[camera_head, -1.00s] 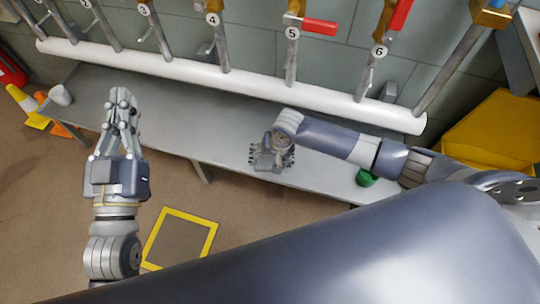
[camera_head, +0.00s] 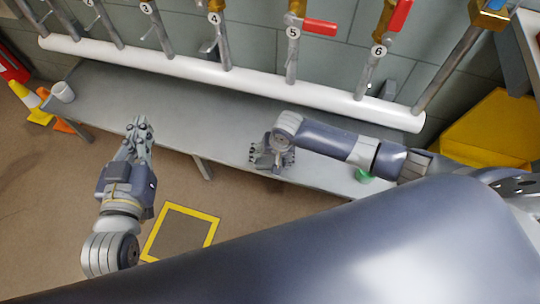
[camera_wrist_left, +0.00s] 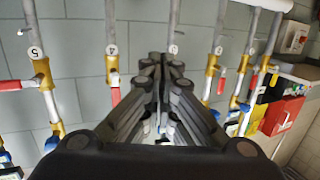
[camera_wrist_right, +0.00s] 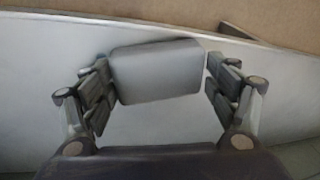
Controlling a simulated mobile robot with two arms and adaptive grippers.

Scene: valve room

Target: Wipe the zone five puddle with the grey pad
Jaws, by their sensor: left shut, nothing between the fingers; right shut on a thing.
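My right gripper (camera_head: 268,158) is over the grey bench (camera_head: 225,117), below the pipe tagged 5. In the right wrist view its fingers are shut on the grey pad (camera_wrist_right: 157,71), which spans between them close to the bench top. In the head view the wrist hides the pad. No puddle can be made out; any wet patch under the gripper is hidden.
A white horizontal pipe (camera_head: 235,82) runs behind the bench, with numbered valve pipes rising from it. A white cup (camera_head: 63,92) stands at the bench's left end. A green object (camera_head: 363,175) sits near my right forearm. A yellow bin (camera_head: 495,135) is at right.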

